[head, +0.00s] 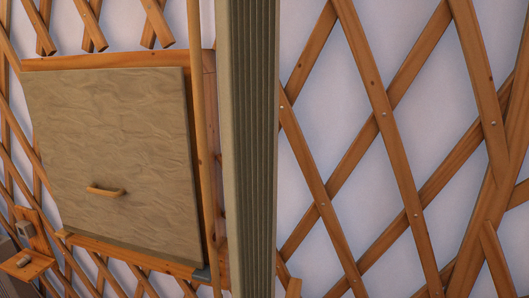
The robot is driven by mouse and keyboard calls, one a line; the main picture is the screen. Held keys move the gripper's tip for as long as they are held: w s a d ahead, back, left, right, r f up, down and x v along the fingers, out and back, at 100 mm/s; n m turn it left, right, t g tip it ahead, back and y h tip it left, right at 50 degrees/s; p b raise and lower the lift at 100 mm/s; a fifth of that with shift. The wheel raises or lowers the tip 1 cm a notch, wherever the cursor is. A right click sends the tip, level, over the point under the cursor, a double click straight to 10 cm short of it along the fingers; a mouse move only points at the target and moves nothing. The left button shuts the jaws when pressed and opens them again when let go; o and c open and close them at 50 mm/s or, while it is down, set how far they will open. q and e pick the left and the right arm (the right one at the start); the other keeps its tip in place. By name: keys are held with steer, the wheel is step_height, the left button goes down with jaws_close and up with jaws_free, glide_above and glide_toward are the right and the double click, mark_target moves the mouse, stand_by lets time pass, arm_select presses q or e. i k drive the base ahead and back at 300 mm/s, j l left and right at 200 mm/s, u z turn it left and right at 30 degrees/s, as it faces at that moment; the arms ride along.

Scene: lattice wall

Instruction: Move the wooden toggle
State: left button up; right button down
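A short, light wooden bar (105,190) sits across the lower middle of a beige textured panel (120,130) in the head view. It looks like a toggle or handle, lies nearly level and tilts slightly down to the right. A small light-coloured piece (24,262) also lies on a little wooden shelf at the lower left; it is too small to tell whether it is the toggle. Neither of my grippers is in view.
The panel hangs in a wooden frame (100,59) on the lattice wall (384,113). A tall ribbed beige upright (250,150) stands right of it. The wooden shelf (36,268) has a grey block (24,228) above its ledge.

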mark_target(61, 233)
steer(key=u, duration=1.4)
steer(key=i+z, duration=0.3)
steer(key=z, duration=0.15)
steer(key=i+j+z, duration=0.15)
steer(key=i+z, duration=0.3)
steer(key=i+j+z, duration=0.15)
steer(key=z, duration=0.25)
steer(key=i+j+z, duration=0.25)
steer(key=j+z, duration=0.35)
steer(key=j, duration=0.9)
steer(key=k+j+z, duration=0.2)
steer(key=j, duration=0.85)
steer(key=i, duration=0.1)
